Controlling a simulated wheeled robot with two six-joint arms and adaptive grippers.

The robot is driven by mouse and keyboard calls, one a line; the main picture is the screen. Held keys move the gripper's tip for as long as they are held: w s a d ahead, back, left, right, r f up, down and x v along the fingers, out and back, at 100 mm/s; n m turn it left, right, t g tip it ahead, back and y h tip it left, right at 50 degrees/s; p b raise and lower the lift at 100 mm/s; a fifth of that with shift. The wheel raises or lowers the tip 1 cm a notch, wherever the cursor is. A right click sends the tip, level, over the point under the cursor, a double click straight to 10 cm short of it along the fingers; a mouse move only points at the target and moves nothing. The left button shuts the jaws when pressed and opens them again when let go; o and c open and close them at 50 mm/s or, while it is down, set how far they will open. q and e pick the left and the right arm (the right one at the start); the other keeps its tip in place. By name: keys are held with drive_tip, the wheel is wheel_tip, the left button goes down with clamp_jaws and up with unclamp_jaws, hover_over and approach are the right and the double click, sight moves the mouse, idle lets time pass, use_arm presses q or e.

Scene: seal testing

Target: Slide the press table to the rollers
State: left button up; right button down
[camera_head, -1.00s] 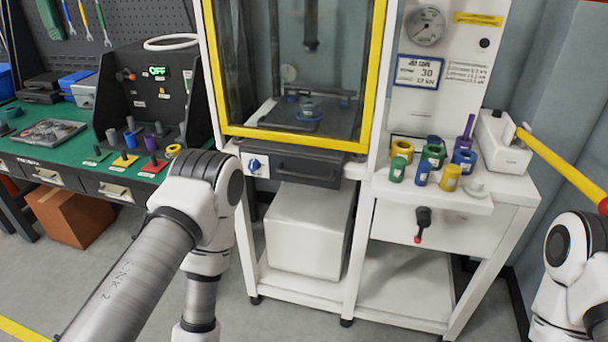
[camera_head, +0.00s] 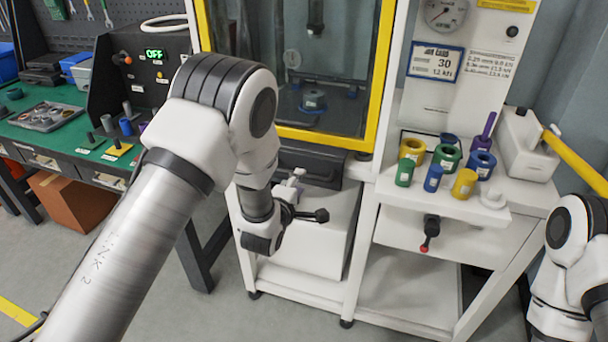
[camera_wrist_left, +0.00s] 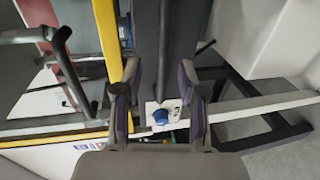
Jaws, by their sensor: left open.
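The press (camera_head: 384,85) has a yellow-framed window, behind which a dark press table (camera_head: 335,107) carries a small round fixture (camera_head: 313,100). A dark front with a long handle bar (camera_head: 318,160) sits below the frame and is partly covered by my arm. My left gripper (camera_head: 305,195) is open and empty just below and in front of this front. In the left wrist view the open fingers (camera_wrist_left: 158,88) point toward the dark front (camera_wrist_left: 180,35); contact cannot be told. A blue knob (camera_wrist_left: 160,116) on a white plate shows between the fingers. I cannot make out the rollers.
Coloured rings and cylinders (camera_head: 447,157) stand on the white side shelf (camera_head: 485,208). A red-tipped lever (camera_head: 430,230) sticks out below it. A green bench (camera_head: 65,145) with a control box reading OFF is at the left. My right arm is at the right edge.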

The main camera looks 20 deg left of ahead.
sight(305, 177)
use_arm(q)
drive_tip(key=w, duration=0.1)
drive_tip(key=w+f, duration=0.1)
drive_tip(key=w, duration=0.3)
drive_tip(key=shift+w+d+f, duration=0.15)
drive_tip(key=shift+w+f, duration=0.1)
drive_tip(key=shift+w, duration=0.1)
clamp_jaws()
drive_tip(key=shift+f, duration=0.1)
